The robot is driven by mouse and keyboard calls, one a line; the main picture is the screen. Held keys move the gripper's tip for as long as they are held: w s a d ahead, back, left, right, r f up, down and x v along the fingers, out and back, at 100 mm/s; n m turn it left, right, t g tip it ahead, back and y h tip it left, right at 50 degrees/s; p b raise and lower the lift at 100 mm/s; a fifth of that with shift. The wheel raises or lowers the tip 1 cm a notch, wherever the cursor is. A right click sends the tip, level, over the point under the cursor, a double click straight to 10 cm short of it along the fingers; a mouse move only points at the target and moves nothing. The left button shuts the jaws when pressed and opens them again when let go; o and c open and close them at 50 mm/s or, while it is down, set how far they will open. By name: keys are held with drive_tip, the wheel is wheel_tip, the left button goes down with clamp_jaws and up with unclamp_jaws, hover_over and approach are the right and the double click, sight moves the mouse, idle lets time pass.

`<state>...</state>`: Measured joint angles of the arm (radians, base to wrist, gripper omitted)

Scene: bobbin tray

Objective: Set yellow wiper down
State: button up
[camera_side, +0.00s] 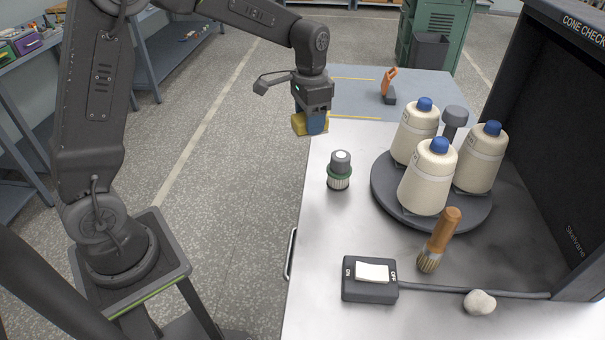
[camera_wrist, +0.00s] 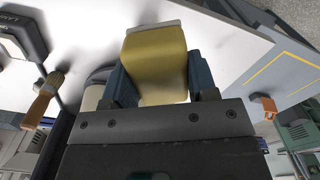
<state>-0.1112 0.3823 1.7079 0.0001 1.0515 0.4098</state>
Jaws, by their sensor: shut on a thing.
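The yellow wiper (camera_side: 299,124) is held in my gripper (camera_side: 313,124), above the far left corner of the metal table. In the wrist view the wiper (camera_wrist: 157,62) fills the space between the two blue fingers of my gripper (camera_wrist: 160,85), which press on its sides. It looks raised clear of the table in the side view, though the exact height is hard to tell. The blue finger nearest the side camera hides part of the wiper.
A grey turntable (camera_side: 384,190) holds several cream cones with blue tops. An orange-handled tool (camera_side: 389,87) stands on the blue-grey mat (camera_side: 428,95), otherwise mostly clear.

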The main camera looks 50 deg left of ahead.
idle(0.3)
drive_tip(key=s+d+f+m, duration=0.1)
drive_tip(key=s+d+m, duration=0.3)
drive_tip(key=d+m, duration=0.3)
drive_tip(key=s+d+f+m, duration=0.1)
drive_tip(key=s+d+m, duration=0.4)
drive_tip(key=d, duration=0.5)
drive_tip(key=s+d+f+m, duration=0.1)
drive_tip(key=s+d+m, duration=0.3)
drive_tip(key=d+m, duration=0.5)
drive_tip(key=shift+s+d+f+m, duration=0.25)
drive_tip(key=shift+m, duration=0.35)
hover_over(370, 339)
drive_tip(key=s, duration=0.1)
drive_tip(key=f, duration=0.7)
drive_tip(key=shift+s+d, duration=0.2)
drive_tip(key=shift+f, duration=1.8)
drive_tip(key=shift+f, duration=0.2)
